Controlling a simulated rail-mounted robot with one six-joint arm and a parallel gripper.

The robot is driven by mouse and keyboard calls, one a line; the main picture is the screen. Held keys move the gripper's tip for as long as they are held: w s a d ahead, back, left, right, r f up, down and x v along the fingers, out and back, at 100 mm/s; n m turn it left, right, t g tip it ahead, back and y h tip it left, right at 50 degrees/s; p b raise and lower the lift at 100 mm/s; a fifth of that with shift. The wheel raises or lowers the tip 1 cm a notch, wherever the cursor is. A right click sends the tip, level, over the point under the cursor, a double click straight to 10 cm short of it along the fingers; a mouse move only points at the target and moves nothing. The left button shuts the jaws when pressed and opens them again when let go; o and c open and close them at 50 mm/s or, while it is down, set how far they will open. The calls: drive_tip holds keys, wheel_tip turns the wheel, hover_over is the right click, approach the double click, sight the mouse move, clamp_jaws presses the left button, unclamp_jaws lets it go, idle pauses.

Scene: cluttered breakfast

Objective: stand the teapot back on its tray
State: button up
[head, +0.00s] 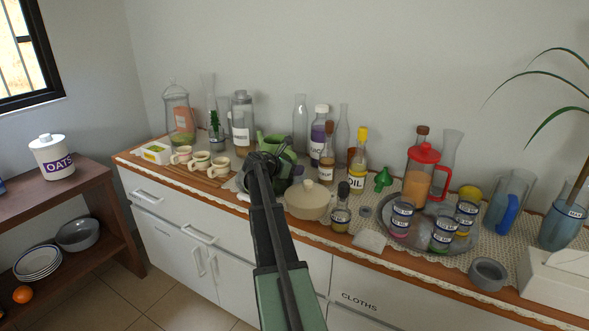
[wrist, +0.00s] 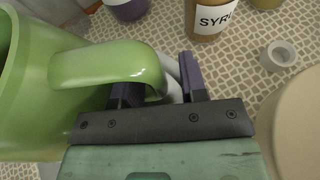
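A green pot with a loop handle, which I take for the teapot (head: 272,143), stands among the clutter behind my gripper (head: 262,160), partly hidden by it. In the wrist view the green pot (wrist: 35,110) fills the left side, and its handle (wrist: 105,62) reaches over the left finger. The handle's curved end lies between the fingers of my gripper (wrist: 157,88), with a gap to the right finger. A round grey metal tray (head: 384,213) at the right holds jars and a red-lidded press. A wooden tray or board (head: 212,180) lies under the cups; which is the teapot's is unclear.
A beige lidded pot (head: 307,200) stands close right of my gripper. Small cups (head: 200,160) stand to its left. Bottles, including a syrup bottle (wrist: 210,18), crowd behind. A small grey cup (wrist: 281,54) stands on the patterned cloth (wrist: 245,80).

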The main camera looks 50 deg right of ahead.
drive_tip(key=p+v, duration=0.4)
drive_tip(key=v, duration=0.7)
drive_tip(key=shift+r, duration=0.25)
drive_tip(key=shift+w+a+r, duration=0.1)
drive_tip(key=shift+w+a, duration=0.05)
drive_tip(key=shift+a, duration=0.35)
drive_tip(key=s+a+f+m+t+y, duration=0.1)
drive_tip(key=a+f+m+y, duration=0.2)
drive_tip(key=a, duration=0.8)
drive_tip(key=s+a+f+m+t+y, duration=0.2)
drive_tip(key=a+f+m, duration=0.15)
drive_tip(key=a, duration=0.75)
drive_tip(key=s+a+f+m+y, duration=0.1)
drive_tip(key=s+a+m+y, duration=0.1)
drive_tip(key=a, duration=0.7)
drive_tip(key=s+a+f+m+y, duration=0.2)
drive_tip(key=s+a, duration=0.3)
drive_tip(key=a, duration=0.5)
drive_tip(key=s+a+f+m+y, duration=0.1)
drive_tip(key=s+a+m+y, duration=0.3)
drive_tip(key=a, duration=0.5)
drive_tip(key=shift+a+f+m, duration=0.15)
drive_tip(key=shift+a+m, duration=0.05)
drive_tip(key=shift+m, duration=0.15)
wheel_tip(320, 180, up, 11)
drive_tip(key=p, duration=1.2)
drive_tip(key=shift+r, duration=0.25)
